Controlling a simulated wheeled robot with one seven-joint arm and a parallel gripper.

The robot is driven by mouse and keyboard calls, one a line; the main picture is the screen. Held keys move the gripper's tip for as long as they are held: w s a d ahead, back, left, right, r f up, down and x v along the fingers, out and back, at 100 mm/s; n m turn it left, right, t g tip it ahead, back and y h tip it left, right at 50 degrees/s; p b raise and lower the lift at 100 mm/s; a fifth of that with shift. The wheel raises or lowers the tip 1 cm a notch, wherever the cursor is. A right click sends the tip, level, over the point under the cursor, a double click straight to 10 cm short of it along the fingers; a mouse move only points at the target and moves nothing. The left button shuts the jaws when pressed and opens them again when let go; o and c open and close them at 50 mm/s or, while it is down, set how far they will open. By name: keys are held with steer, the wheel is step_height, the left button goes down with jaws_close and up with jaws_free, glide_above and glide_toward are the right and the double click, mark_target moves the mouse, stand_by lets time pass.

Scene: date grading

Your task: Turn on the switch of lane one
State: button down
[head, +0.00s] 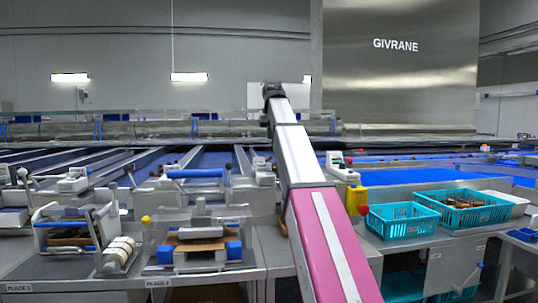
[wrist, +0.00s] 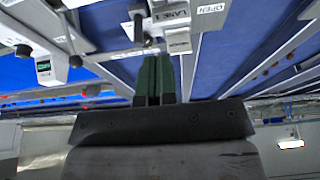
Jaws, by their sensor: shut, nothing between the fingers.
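In the wrist view, a "LANE 1" label (wrist: 175,14) shows near the top, on a pale fitting. A small grey box (wrist: 179,42) sits just below it, and a dark-tipped lever (wrist: 138,22) stands to the left. I cannot tell for sure which part is the switch or how it is set. My gripper (wrist: 158,58) has its green fingers together, empty, with the tips close to the lever and grey box in the picture. Whether they touch is unclear. In the head view my arm hides the gripper and the area behind it.
A control box with a green display (wrist: 46,66) is at left. In the head view, turquoise crates (head: 402,221) stand right of my arm, and a blue-handled device (head: 196,173) stands left.

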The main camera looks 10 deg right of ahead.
mark_target(269, 170)
steer(key=x, duration=1.3)
steer(key=shift+s+f, duration=0.25)
steer(key=shift+f, duration=0.15)
steer(key=shift+w+f, duration=0.2)
steer(key=shift+f, duration=0.15)
steer(key=shift+s+f, duration=0.15)
steer(key=shift+s, duration=0.85)
steer(key=shift+w+r, duration=0.1)
steer(key=shift+r, duration=0.35)
steer(key=v, duration=1.3)
steer(key=shift+w+r, duration=0.2)
steer(key=shift+r, duration=0.15)
